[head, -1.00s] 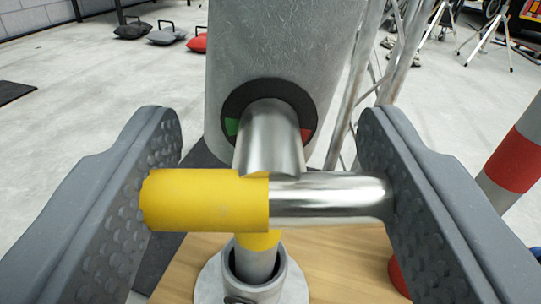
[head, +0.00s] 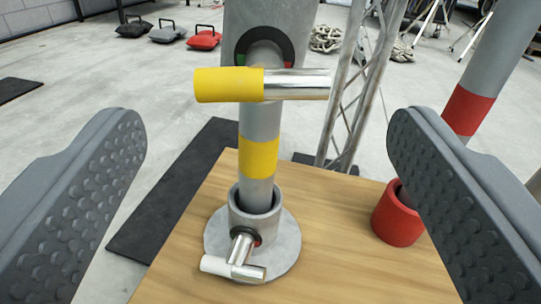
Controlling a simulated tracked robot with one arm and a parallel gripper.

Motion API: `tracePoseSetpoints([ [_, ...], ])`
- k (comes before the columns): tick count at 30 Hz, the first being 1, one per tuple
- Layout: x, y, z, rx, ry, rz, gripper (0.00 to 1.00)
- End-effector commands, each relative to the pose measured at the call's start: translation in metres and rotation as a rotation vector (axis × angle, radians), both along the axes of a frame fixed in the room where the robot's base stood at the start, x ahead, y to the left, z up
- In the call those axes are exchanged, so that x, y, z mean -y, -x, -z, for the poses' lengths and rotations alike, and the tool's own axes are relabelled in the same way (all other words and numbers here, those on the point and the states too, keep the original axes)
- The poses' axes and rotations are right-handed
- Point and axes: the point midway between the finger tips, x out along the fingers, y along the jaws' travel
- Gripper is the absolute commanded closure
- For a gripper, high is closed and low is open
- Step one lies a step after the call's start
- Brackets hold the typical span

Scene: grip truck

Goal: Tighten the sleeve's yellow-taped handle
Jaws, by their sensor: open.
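The sleeve's T-handle has a yellow-taped left half (head: 228,84) and a bare silver right half (head: 297,84). It lies level across the front of the grey sleeve (head: 236,22), high in the picture. A dark ring (head: 286,46) behind its stem shows bits of green at the left and red at the right. My gripper (head: 265,125) is open and empty. Its two grey studded fingers stand wide apart at the left and right. The handle is beyond and above the fingertips, apart from both. The sleeve's top is out of view.
The grey pole (head: 259,122) with a yellow band stands in a base socket (head: 243,227) on a wooden board. A white-ended handle (head: 233,268) sticks out low in front. At the right are a red socket (head: 397,222), a red-banded pole (head: 468,107) and a lattice truss (head: 352,95).

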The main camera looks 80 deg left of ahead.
Motion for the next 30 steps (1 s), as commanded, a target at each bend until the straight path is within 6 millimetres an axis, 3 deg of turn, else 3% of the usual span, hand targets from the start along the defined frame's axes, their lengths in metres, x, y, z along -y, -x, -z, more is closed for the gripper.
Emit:
tracePoseSetpoints([
  [6,0.043,0.004,-0.001,-0.001,-0.002,0.005,0.24],
  [12,0.064,0.007,0.0,0.001,0.0,0.002,0.24],
  [30,0.07,0.006,0.0,0.004,0.004,0.004,0.24],
])
